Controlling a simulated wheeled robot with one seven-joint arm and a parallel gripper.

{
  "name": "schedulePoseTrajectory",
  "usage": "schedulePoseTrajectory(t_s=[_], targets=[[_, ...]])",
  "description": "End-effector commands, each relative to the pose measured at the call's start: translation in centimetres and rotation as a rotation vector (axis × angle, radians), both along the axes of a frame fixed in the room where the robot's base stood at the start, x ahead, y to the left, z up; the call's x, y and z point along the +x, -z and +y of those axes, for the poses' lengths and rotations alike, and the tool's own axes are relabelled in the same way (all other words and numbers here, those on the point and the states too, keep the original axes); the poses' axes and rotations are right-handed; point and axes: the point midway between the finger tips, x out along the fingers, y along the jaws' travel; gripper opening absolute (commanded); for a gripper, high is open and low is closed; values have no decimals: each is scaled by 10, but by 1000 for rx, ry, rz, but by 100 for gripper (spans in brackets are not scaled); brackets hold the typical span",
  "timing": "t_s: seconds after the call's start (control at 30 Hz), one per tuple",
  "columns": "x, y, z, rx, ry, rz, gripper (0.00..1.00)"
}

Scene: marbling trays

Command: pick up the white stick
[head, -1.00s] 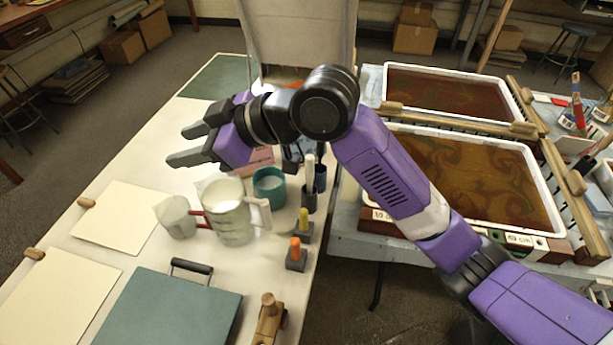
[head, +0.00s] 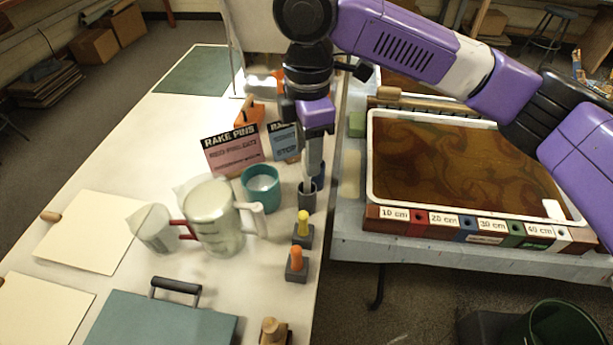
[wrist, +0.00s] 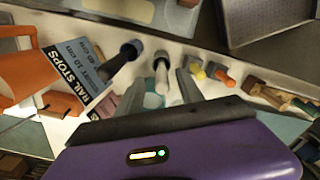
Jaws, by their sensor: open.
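The white stick (wrist: 161,80) stands in a small dark cup (wrist: 161,57) in the wrist view, between my open fingers. My gripper (wrist: 162,78) has a finger on each side of the stick, with no clear contact visible. In the head view my gripper (head: 313,165) points straight down just above the dark cup (head: 307,196), and its fingers mostly hide the stick there. A second dark cup (wrist: 132,48) beside it holds a dark stick (wrist: 112,67).
A teal cup (head: 262,188), a large measuring jug (head: 212,222) and a smaller jug (head: 152,230) stand left of my gripper. Yellow (head: 303,222) and orange (head: 296,258) pegs stand in front. Behind are a "Rake Pins" card (head: 233,152) and a "Rail Stops" card (wrist: 72,72).

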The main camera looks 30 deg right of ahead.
Motion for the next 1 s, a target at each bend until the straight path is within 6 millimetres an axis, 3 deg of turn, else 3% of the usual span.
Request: schedulePoseTrajectory(t_s=[0.3, 0.63, 0.87, 1.0], targets=[[-3, 43, 1, 1, 1, 1, 44], [-2, 50, 2, 2, 1, -1, 44], [-2, 49, 2, 2, 1, -1, 1], [-2, 49, 2, 2, 1, -1, 0]])
